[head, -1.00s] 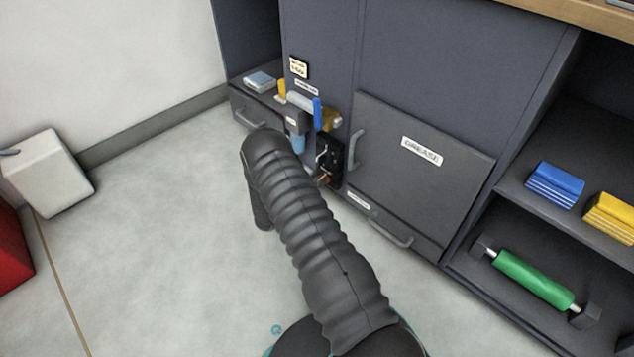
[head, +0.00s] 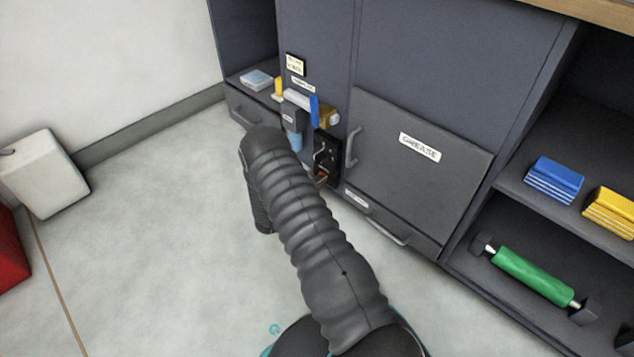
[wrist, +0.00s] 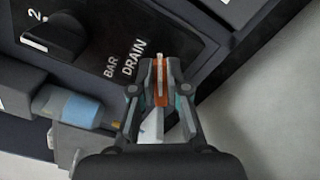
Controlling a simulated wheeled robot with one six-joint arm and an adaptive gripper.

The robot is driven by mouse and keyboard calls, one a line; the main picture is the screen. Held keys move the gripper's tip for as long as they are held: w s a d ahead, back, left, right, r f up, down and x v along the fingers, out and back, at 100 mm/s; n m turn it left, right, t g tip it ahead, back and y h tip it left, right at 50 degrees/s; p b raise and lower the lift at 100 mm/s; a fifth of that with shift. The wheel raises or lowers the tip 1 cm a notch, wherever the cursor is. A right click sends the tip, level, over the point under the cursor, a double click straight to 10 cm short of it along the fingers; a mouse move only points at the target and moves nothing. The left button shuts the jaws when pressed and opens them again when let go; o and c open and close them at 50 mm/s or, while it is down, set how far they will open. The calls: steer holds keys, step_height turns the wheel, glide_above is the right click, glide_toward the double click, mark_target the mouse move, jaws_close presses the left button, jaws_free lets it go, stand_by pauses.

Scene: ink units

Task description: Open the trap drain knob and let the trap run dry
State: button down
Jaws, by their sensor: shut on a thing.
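The drain knob (wrist: 160,88) is orange with a pale line on it and shows in the wrist view beside the word DRAIN on a black panel (wrist: 105,25). My gripper (wrist: 158,80) is shut on the knob, with a finger on each side of it. The trap (head: 292,138), with a light blue bowl, hangs left of the panel in the head view. Its blue bowl also shows at the left of the wrist view (wrist: 80,108). My arm hides part of the area below the trap in the head view.
A dark knob (wrist: 55,38) marked 2 and BAR sits on the same panel. A blue lever (head: 314,109) and a brass-coloured part (head: 329,117) are just above. The GREASE door (head: 420,165) is shut at the right. The floor in front is clear.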

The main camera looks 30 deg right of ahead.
steer(key=m, duration=0.3)
steer(key=f+m, duration=0.1)
steer(key=m, duration=0.2)
steer(key=shift+s+d, duration=0.1)
steer(key=shift+s, duration=0.05)
steer(key=shift+m, duration=0.3)
steer(key=c, duration=1.2)
jaws_free()
steer(key=shift+o, duration=0.2)
steer(key=v, duration=1.2)
